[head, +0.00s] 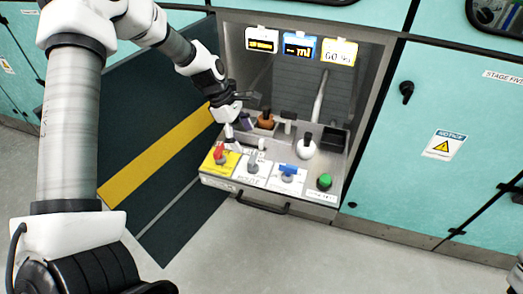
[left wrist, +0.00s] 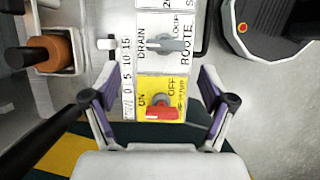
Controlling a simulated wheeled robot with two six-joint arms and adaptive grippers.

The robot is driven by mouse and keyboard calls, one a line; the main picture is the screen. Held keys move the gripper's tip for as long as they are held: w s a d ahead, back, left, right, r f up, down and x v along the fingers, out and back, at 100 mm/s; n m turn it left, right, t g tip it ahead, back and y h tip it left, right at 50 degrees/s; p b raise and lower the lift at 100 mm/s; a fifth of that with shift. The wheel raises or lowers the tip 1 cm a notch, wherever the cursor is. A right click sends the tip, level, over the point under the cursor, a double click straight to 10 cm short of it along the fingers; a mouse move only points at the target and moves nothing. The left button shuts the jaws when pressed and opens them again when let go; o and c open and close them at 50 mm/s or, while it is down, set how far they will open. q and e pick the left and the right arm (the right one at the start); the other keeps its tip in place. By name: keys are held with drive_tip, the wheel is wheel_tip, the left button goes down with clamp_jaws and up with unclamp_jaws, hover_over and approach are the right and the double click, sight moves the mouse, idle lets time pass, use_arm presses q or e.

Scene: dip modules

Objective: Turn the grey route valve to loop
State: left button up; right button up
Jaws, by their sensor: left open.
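The grey route valve (head: 253,167) sits on the front panel between the red and blue valves. My left gripper (head: 237,127) is above the panel's left end. In the left wrist view, my left gripper (left wrist: 160,105) has its fingers wide apart and empty, on either side of the yellow plate, short of the grey valve.
A red valve (left wrist: 162,112) on a yellow ON/OFF plate lies nearest the gripper. A blue valve (head: 288,171) and a green button (head: 324,181) are farther right. An orange-brown part (head: 266,121) and a white round vessel (head: 304,147) stand behind the panel.

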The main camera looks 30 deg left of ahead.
sight(251, 156)
use_arm(q)
drive_tip(key=x, duration=0.2)
drive_tip(key=b+x, duration=0.1)
drive_tip(key=x, duration=0.4)
drive_tip(key=shift+s+b, duration=0.4)
drive_tip(key=shift+w+f, duration=0.15)
drive_tip(key=c, duration=1.2)
